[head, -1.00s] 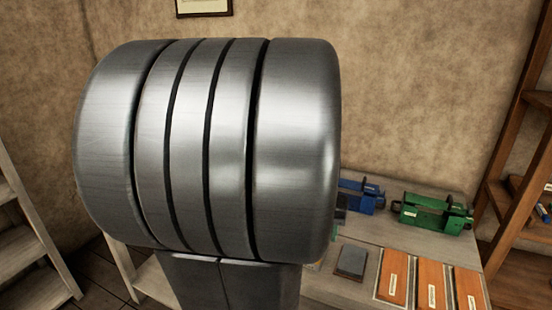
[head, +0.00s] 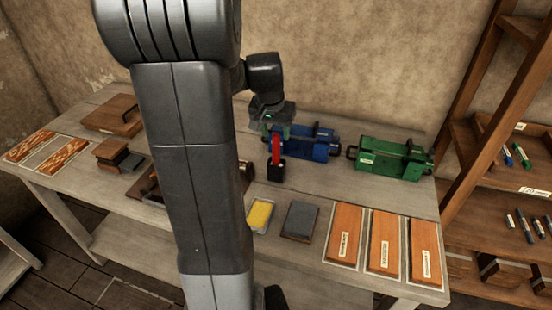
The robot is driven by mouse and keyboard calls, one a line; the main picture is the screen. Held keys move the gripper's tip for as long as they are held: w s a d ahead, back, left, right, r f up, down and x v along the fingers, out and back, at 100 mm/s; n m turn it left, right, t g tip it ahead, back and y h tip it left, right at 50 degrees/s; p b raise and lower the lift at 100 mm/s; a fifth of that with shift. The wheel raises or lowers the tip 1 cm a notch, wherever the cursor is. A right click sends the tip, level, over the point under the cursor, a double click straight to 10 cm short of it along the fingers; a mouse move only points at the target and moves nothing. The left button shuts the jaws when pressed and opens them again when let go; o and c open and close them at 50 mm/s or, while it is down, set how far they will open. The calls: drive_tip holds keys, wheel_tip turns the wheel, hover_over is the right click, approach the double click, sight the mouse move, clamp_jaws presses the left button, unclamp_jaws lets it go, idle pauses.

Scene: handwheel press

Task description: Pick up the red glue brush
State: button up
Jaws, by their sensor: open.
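The red glue brush (head: 275,148) stands upright in a small black holder (head: 276,171) on the workbench, in front of a blue press-like box. My gripper (head: 277,127) is open and hangs over the top of the brush, at the end of my arm. The fingers are small and dark in this view, so I cannot tell whether they are around the handle or just above it.
The blue box (head: 318,147) is close behind the brush, with a green box (head: 390,160) to its right. A yellow pad (head: 260,214), a grey block (head: 299,220) and orange-brown boards lie in front. A wooden shelf (head: 500,205) stands right. My arm hides the bench's middle.

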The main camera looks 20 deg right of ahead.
sight(277, 144)
drive_tip(key=shift+p+x, duration=0.5)
drive_tip(key=shift+x, duration=2.65)
drive_tip(key=shift+s, duration=0.1)
clamp_jaws()
